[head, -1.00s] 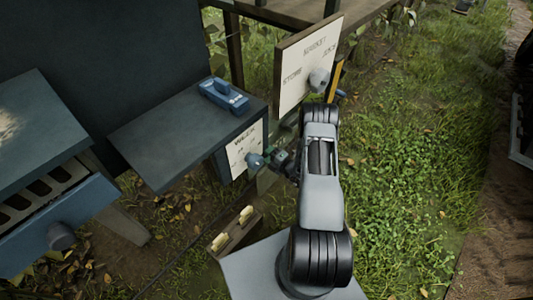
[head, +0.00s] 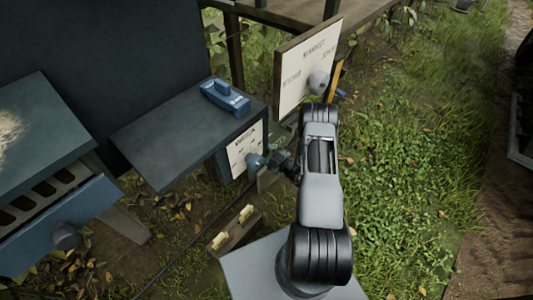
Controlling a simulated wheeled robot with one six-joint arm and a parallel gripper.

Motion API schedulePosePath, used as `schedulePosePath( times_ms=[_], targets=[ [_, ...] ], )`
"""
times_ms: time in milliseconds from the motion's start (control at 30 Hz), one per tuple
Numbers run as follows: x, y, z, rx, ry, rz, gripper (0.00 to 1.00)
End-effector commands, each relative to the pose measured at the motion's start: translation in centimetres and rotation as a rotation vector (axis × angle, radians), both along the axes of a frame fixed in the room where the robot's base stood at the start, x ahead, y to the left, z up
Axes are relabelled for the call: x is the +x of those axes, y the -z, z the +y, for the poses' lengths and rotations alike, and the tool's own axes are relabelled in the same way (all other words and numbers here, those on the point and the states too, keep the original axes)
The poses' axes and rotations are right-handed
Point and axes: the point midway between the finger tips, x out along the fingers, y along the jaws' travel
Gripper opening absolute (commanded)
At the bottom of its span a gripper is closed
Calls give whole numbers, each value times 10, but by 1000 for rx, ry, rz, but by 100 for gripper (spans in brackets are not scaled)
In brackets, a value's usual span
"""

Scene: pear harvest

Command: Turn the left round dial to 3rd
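The left round dial (head: 254,161) is a blue-grey knob on a white panel (head: 240,150) with small dark lettering. The panel is on the side of a dark shelf. My gripper (head: 270,160) is at the dial, reaching in from the right. Its fingers are small and dark here, and I cannot tell whether they close on the dial or only stand beside it. The dial's pointer and the position marks are too small to read. A second round knob (head: 318,82) is on a larger white sign board (head: 303,70) at the upper right.
A blue block-shaped object (head: 226,96) lies on the shelf top (head: 185,135). A low wooden box (head: 236,232) with yellow pegs stands below the panel. A blue drawer (head: 60,225) stands open at the left. Grass is open at the right.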

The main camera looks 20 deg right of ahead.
Motion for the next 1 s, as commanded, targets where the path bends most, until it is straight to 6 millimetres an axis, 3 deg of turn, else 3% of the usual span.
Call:
schedulePosePath(
  times_ms=[300, 333, 567, 867, 1000],
  targets=[
    [0, 0, 0, 3, 0, 1, 29],
    [0, 0, 0, 3, 0, 1, 54],
    [0, 0, 0, 2, 0, 1, 76],
    [-2, 0, -1, 2, 1, 1, 77],
    [-16, -1, -8, 2, 4, 2, 77]
  ],
)
